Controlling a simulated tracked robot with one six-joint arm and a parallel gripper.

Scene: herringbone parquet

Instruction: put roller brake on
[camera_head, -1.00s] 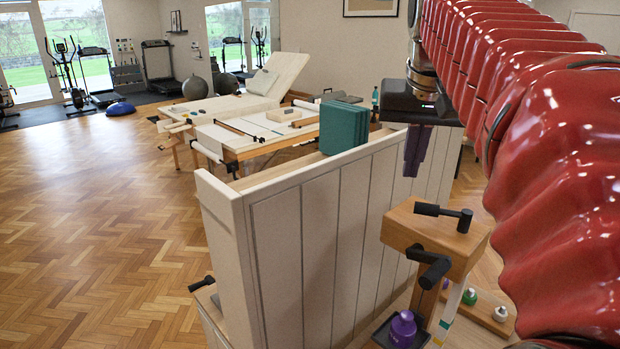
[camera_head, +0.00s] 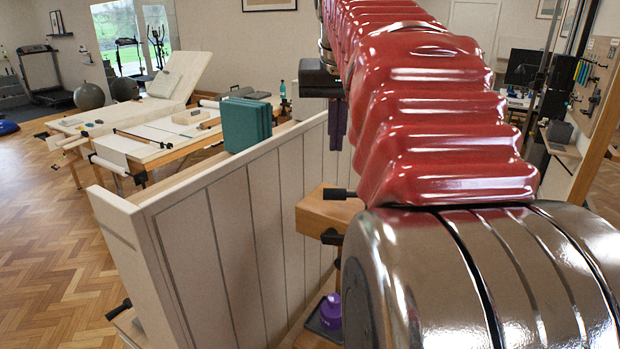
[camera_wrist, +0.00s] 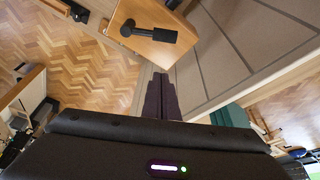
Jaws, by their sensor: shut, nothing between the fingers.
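A black lever handle (camera_head: 340,193) sits on top of a wooden block (camera_head: 318,212) beside the grey panelled partition. The wrist view shows this lever (camera_wrist: 150,32) lying across the block's face (camera_wrist: 165,50). A second black handle (camera_head: 332,237) projects below the block. No label shows which part is the roller brake. My gripper (camera_head: 337,140) hangs above and behind the block, with dark purple fingers pointing down. In the wrist view the fingers (camera_wrist: 162,88) are together, empty and apart from the lever. My arm hides the block's right side.
The tall partition (camera_head: 230,205) stands left of the block. A teal block (camera_head: 246,124) stands near its top edge. A purple bottle (camera_head: 330,312) stands on a dark tray below. Treatment tables (camera_head: 150,120) stand behind, with open parquet at left.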

